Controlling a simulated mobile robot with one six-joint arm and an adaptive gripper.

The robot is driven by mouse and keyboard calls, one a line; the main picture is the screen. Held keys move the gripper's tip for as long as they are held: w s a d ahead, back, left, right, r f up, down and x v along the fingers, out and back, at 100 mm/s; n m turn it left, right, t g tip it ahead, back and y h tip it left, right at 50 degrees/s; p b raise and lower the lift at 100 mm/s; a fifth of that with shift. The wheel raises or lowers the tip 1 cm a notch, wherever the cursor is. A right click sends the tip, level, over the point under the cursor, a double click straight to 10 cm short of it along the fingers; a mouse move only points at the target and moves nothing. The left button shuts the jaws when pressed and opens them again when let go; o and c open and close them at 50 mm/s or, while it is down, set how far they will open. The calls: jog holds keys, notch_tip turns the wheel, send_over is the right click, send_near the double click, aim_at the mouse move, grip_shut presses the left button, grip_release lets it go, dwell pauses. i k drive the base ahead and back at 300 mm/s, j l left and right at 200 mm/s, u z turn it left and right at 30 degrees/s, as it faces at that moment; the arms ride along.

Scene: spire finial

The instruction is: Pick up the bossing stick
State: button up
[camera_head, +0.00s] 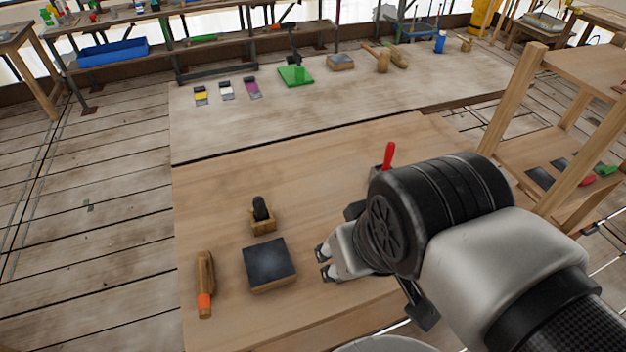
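A wooden tool with an orange end (205,284) lies at the near left of the wooden bench. It looks like the bossing stick, but I cannot be sure from its shape alone. It lies lengthwise, orange end toward me, with nothing touching it. My gripper (323,263) is low over the bench, to the right of the stick, with the dark square block between them. Its two fingertips show apart, pointing left, with nothing visible between them. My arm hides part of the bench on the right.
The dark-topped square block (269,262) and a small wooden holder with a black knob (262,218) stand right of the stick. A red handle (388,155) rises behind my wrist. Wooden shelving (510,100) stands right.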

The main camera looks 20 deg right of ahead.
aim_at(206, 287)
jog(key=j+z, duration=0.2)
jog(key=j, duration=0.25)
jog(key=k+j+z, duration=0.15)
jog(key=j, duration=0.3)
jog(key=j+z, duration=0.2)
jog(key=j, duration=0.3)
jog(key=k+j+z, duration=0.2)
jog(key=j, duration=0.2)
jog(key=j+z, duration=0.15)
jog(key=j, duration=0.3)
jog(key=i+j+z, duration=0.1)
jog(key=j, duration=0.2)
jog(key=i+j+z, duration=0.1)
jog(key=i+j, duration=0.15)
jog(key=i+j+z, duration=0.1)
jog(key=j, duration=0.25)
